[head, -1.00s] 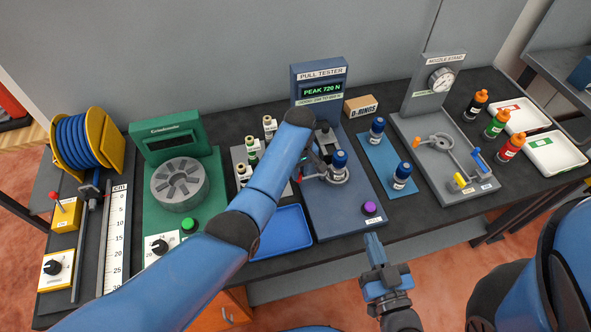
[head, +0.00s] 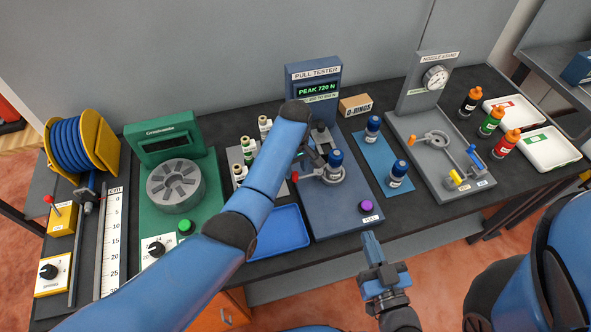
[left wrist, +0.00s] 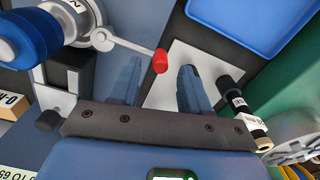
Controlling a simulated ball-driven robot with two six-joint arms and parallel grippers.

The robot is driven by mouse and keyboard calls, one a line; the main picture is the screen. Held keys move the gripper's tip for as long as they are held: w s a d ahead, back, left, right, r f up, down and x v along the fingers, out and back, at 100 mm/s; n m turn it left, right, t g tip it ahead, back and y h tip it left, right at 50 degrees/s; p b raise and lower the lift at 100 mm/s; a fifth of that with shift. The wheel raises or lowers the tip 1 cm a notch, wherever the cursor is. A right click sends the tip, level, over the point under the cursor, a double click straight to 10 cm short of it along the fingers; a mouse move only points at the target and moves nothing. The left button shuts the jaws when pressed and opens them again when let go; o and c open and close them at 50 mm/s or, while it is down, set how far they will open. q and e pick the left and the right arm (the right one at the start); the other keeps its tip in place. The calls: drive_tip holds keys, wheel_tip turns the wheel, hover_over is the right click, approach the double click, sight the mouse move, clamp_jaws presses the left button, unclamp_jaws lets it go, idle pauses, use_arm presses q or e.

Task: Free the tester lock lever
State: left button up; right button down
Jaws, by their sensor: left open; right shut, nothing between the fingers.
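The pull tester (head: 338,216) stands mid-bench, its display reading PEAK 720 N. A blue-capped bottle (head: 334,165) sits in its ring clamp. The lock lever's red tip (head: 295,177) sticks out left of the clamp. In the left wrist view, the lever's pale rod runs from the clamp to the red tip (left wrist: 160,61). My left gripper (left wrist: 158,80) is open, and the red tip appears between its fingers there; I cannot tell if it is at their depth. In the head view my arm partly hides this gripper. My right gripper (head: 371,249) is shut and empty before the bench.
A blue tray (head: 280,233) and a bottle rack (head: 233,155) lie left of the tester. A blue mat (head: 377,153) with two blue-capped bottles and the nozzle stand (head: 447,181) are to its right. A purple button (head: 366,207) is at the tester's front.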

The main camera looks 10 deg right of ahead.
use_arm(q)
wheel_tip(320, 180, up, 9)
drive_tip(key=b, duration=0.1)
idle(0.3)
idle(0.4)
